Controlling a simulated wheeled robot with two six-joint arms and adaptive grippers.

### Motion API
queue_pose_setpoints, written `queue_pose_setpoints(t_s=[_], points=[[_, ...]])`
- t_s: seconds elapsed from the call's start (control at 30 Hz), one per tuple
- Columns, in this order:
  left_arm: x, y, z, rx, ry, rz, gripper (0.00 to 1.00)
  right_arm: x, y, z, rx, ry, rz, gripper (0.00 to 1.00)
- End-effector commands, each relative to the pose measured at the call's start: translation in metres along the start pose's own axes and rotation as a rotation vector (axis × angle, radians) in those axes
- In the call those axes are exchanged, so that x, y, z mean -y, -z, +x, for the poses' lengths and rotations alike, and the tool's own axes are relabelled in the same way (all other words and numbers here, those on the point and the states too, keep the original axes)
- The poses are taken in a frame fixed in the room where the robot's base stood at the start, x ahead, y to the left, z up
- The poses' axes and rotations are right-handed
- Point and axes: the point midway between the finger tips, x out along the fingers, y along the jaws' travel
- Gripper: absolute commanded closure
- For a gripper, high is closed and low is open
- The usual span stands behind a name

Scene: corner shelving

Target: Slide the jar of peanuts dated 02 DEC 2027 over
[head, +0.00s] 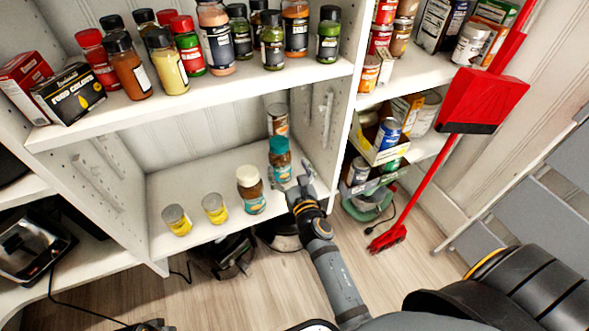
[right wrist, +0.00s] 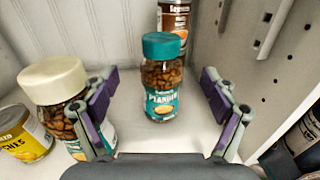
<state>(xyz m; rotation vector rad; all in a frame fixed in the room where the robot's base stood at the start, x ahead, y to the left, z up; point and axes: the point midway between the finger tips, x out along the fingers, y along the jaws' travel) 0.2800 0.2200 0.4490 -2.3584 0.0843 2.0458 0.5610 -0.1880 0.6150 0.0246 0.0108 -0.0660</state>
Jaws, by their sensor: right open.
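A peanut jar with a teal lid (head: 280,158) stands upright on the lower white shelf. In the right wrist view the teal-lidded jar (right wrist: 162,80) is centred ahead, between the lines of the two fingers. A second jar with a cream lid (head: 250,190) stands to its left, and the cream-lidded jar (right wrist: 55,85) is close beside the left finger in the wrist view. No date is readable on either jar. My right gripper (head: 297,184) is open and empty, in front of the teal-lidded jar. My left gripper is not in view.
A brown-labelled can (head: 277,120) stands behind the teal-lidded jar. Two yellow cans (head: 176,220) stand at the shelf's front left. A perforated side panel (head: 325,112) bounds the shelf on the right. The back left of the shelf (head: 190,180) is clear.

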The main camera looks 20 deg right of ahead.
Motion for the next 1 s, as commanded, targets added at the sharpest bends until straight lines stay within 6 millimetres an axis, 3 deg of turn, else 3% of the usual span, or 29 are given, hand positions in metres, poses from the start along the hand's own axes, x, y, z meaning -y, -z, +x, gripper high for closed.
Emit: queue_pose_setpoints(t_s=[0.47, 1.0], points=[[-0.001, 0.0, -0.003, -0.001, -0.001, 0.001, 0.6, 0.0, -0.005, 0.008, 0.013, 0.001, -0.027, 0.14], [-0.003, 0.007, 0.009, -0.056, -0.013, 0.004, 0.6, 0.0, -0.004, 0.095, 0.011, 0.0, -0.026, 0.14]])
